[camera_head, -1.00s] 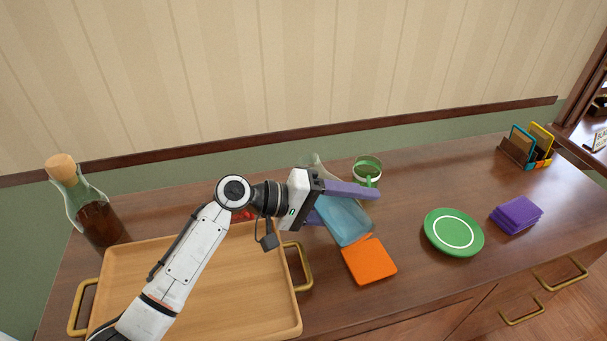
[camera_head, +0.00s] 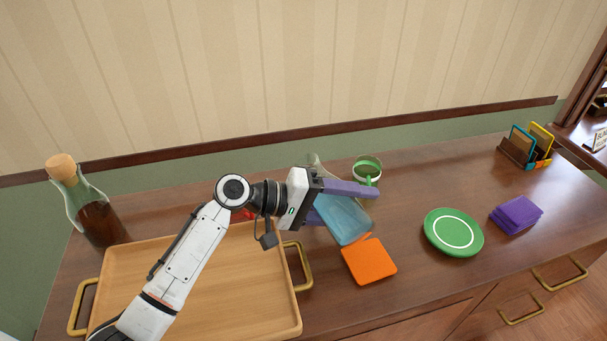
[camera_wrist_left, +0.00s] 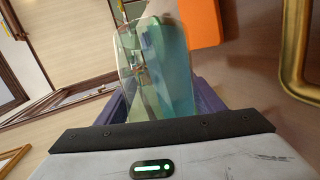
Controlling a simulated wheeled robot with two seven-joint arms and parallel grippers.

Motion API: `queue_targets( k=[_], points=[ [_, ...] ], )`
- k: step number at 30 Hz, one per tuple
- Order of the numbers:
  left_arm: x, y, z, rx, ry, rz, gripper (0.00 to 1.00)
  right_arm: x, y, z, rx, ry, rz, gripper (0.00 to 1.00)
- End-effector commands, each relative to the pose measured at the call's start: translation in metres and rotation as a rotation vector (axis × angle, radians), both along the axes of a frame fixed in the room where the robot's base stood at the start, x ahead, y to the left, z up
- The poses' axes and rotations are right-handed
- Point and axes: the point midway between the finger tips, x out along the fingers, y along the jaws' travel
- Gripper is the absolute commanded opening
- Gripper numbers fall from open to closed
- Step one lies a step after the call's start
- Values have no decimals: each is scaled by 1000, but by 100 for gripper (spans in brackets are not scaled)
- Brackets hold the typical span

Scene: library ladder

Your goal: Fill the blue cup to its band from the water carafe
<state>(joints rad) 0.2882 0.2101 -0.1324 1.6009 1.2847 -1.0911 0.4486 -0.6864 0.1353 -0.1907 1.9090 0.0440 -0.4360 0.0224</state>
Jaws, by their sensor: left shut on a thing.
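My left gripper (camera_head: 345,204) is shut on the clear glass water carafe (camera_head: 345,222), its purple fingers on either side of the glass. The carafe is tilted, with blue-tinted water in its lower right part and its pale glass top (camera_head: 316,162) showing beyond the gripper. The carafe (camera_wrist_left: 160,65) fills the middle of the left wrist view, between the fingers. I cannot make out a blue cup; the gripper and carafe hide part of the counter. A green cup (camera_head: 367,168) stands behind the gripper. My right gripper is not in view.
A wooden tray (camera_head: 235,315) with brass handles lies under my left arm. An orange square (camera_head: 368,262) lies in front of the carafe. A green plate (camera_head: 453,232), purple stack (camera_head: 516,214) and card holder (camera_head: 527,150) stand to the right. A corked bottle (camera_head: 88,205) stands far left.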

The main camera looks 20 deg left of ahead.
Motion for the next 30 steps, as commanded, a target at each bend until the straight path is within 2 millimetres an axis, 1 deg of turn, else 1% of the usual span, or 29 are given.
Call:
queue_targets(
  k=[1, 30],
  points=[
    [1, 0, 4, -6, -5, 1, 11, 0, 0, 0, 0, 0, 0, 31],
    [1, 0, 7, -29, 15, 1, 11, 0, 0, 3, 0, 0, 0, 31]
  ],
)
